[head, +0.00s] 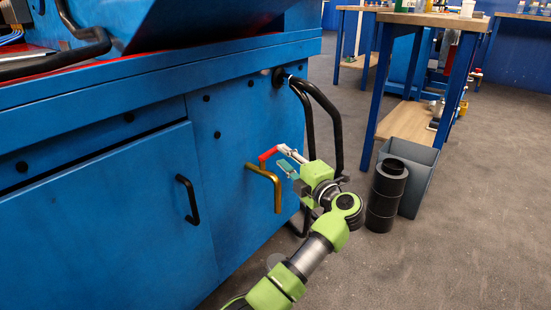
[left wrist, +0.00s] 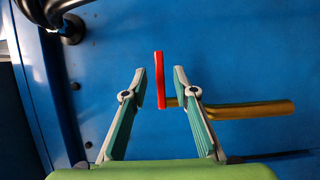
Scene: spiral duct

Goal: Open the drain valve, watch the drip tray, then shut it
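The drain valve has a red lever (head: 268,155) and a brass spout (head: 276,190) that sticks out of the blue cabinet front and bends down. My left gripper (head: 284,158) is open at the lever. In the left wrist view, the red lever (left wrist: 160,82) stands between the two spread fingertips of my left gripper (left wrist: 159,70), with a gap visible on both sides. The brass spout (left wrist: 245,109) runs to the right behind the right finger. No liquid shows at the spout. I cannot make out a drip tray. My right gripper is not in view.
A black hose (head: 328,112) hangs from the cabinet close behind my left gripper. A black ribbed duct piece (head: 385,195) and a grey bin (head: 418,160) stand on the floor to the right. A cabinet door handle (head: 187,199) sticks out at left. Open floor lies front right.

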